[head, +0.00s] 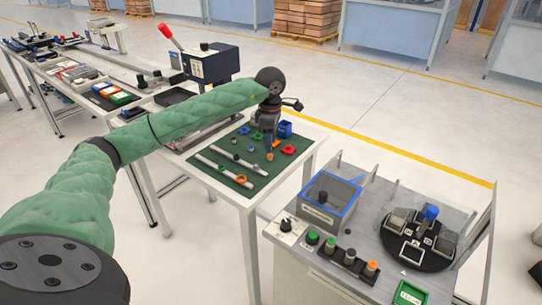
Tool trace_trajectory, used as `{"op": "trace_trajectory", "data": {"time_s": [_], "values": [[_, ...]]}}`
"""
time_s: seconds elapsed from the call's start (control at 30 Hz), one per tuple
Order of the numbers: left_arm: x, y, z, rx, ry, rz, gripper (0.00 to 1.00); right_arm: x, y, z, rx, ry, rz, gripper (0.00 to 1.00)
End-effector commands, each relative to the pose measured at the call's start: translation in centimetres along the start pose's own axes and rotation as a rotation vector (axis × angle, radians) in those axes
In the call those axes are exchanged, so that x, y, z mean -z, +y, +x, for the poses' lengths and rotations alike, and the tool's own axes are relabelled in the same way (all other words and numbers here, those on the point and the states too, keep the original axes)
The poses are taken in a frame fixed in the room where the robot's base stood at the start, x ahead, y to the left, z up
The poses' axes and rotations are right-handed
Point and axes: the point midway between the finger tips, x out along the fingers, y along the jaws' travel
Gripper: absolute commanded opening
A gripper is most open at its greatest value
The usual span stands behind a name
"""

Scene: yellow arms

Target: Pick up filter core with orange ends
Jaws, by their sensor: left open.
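My left arm, in a green sleeve, comes in from the left in the head view. Its gripper (270,140) points down over the green mat (215,180) on the white table. The gripper is open. Small orange pieces (270,157) show right below and beside the fingers; they may be the ends of the filter core, but its body is too small and partly hidden to make out. I cannot tell whether the fingers touch it. My right gripper is not in view.
Two white rails (225,172), an orange ring (241,179), a red tray (289,149) and a blue bin (285,129) are on the mat. A grey workstation with buttons (350,257) stands to the right. A black machine with a red lever (210,65) stands behind my arm.

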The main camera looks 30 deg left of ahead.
Motion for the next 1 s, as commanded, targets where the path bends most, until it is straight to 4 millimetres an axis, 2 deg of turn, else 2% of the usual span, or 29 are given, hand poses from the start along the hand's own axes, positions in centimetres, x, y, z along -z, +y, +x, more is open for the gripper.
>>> {"op": "trace_trajectory", "data": {"time_s": [0.3, 0.5, 0.77, 0.87, 1.0], "values": [[0.4, 0.1, 3.0, 0.003, 0.001, -0.001, 0.43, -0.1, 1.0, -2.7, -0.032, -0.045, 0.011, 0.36], [0.4, 0.1, 5.1, 0.002, 0.000, 0.000, 0.43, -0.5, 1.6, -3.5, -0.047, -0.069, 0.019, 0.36], [0.4, 0.1, 5.4, -0.001, 0.000, 0.000, 0.43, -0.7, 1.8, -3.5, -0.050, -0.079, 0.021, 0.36], [0.4, 0.1, 5.4, -0.001, 0.000, 0.000, 0.28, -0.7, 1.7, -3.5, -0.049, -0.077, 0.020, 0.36], [0.4, 0.1, 5.4, 0.000, 0.000, 0.000, 0.00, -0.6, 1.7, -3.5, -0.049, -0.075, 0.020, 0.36]]}}
